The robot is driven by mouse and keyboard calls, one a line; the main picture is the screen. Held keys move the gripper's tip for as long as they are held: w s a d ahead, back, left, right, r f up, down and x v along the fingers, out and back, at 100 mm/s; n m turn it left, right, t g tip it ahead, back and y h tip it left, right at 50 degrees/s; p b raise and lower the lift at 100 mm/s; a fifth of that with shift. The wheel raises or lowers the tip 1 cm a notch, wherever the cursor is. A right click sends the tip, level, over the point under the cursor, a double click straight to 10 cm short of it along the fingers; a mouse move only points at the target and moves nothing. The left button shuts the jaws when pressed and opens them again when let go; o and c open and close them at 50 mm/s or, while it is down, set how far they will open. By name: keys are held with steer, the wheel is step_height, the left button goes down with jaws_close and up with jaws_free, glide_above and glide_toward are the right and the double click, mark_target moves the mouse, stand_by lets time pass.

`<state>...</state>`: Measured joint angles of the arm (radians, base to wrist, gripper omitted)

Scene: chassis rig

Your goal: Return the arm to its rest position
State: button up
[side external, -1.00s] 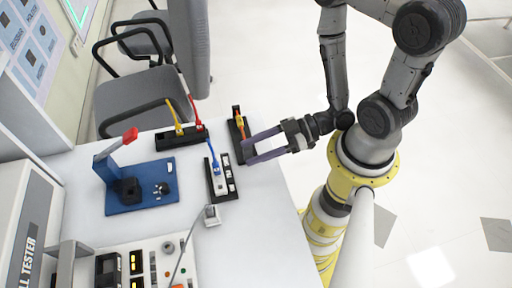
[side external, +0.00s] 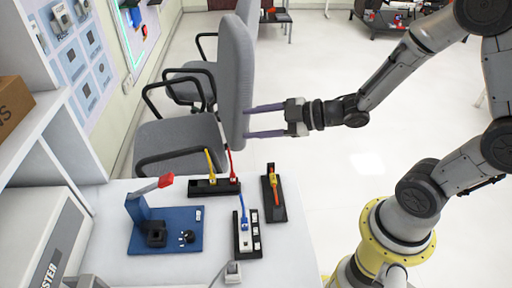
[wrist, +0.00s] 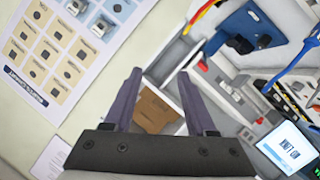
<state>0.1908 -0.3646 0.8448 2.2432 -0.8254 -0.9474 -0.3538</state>
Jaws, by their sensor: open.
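My gripper (side external: 265,122) is open and empty. In the side external view it is raised beyond the table's far edge, with its two purple fingers pointing left and overlapping the grey chair back in the picture. In the wrist view (wrist: 158,95) the fingers are spread, with nothing between them but a distant brown box and white shelving. My arm reaches in from the right side of the side external view, above its yellow base ring.
The white table (side external: 285,262) holds a blue fixture (side external: 180,232), a black block with yellow and red cables (side external: 215,187), a block with a blue cable (side external: 246,235) and one with an orange cable (side external: 273,195). Grey chairs (side external: 237,80) stand behind. Open floor (side external: 340,165) lies right.

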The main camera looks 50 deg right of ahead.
steer(key=s+d+r+m+h, duration=0.2)
steer(key=d+r+m+h, duration=0.15)
steer(key=r, duration=0.35)
steer(key=s+d+r+m+h, duration=0.3)
steer(key=d+r+h, duration=0.1)
steer(key=r, duration=0.3)
steer(key=s+f+m+g, duration=0.3)
steer(key=s, duration=0.5)
steer(key=s+a+f+m+g, duration=0.1)
steer(key=s+f+m+g, duration=0.2)
steer(key=s, duration=0.4)
steer(key=shift+s+f+m+g+y, duration=0.35)
steer(key=shift+f+g, duration=0.15)
steer(key=shift+g, duration=0.1)
steer(key=shift+a, duration=0.1)
